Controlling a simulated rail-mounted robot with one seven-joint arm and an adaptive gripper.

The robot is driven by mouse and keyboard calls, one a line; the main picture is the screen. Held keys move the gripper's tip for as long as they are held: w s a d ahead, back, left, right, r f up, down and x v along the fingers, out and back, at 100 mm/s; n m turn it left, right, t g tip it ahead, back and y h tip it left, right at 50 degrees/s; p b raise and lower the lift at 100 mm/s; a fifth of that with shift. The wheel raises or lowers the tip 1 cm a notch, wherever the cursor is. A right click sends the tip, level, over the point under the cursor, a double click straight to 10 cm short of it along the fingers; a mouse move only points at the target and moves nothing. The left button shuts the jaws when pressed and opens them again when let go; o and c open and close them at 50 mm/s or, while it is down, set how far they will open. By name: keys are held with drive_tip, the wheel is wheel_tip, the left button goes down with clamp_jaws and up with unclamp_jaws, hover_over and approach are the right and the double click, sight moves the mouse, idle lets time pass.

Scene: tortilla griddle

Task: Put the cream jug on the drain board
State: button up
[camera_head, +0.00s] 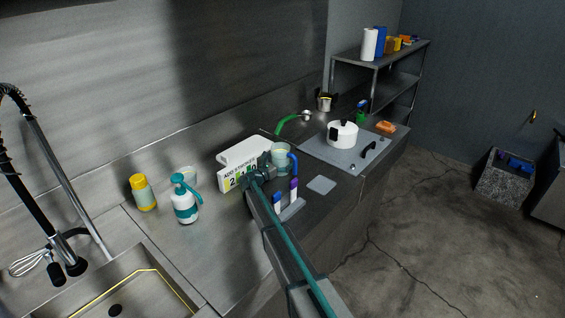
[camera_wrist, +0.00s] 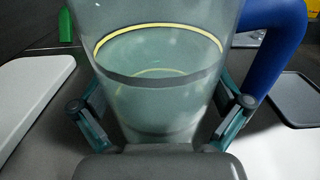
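A pale green, see-through jug (camera_head: 281,153) with a blue handle (camera_head: 293,165) appears to be the cream jug. It is upright beside the white sign box, above the middle of the counter. In the wrist view the jug (camera_wrist: 155,85) fills the middle, with a yellow ring inside and the blue handle at the right. My gripper (camera_head: 264,171) is at the jug, one finger on each side. The fingertips are partly hidden by the jug, so firm contact is unclear. The bare steel counter (camera_head: 165,248) beside the sink appears to be the drain board.
A white sign box (camera_head: 236,172) stands close left of the jug. A teal-and-white pump bottle (camera_head: 185,203) and yellow jar (camera_head: 143,194) stand farther left. A white pot (camera_head: 342,134) is farther back. The counter nearest the sink is clear.

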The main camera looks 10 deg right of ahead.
drive_tip(key=shift+r, duration=0.15)
drive_tip(key=b+v, duration=0.4)
drive_tip(key=v, duration=0.7)
drive_tip(key=shift+s, duration=0.1)
drive_tip(key=shift+s+a, duration=0.25)
drive_tip(key=shift+a, duration=0.1)
drive_tip(key=c, duration=0.9)
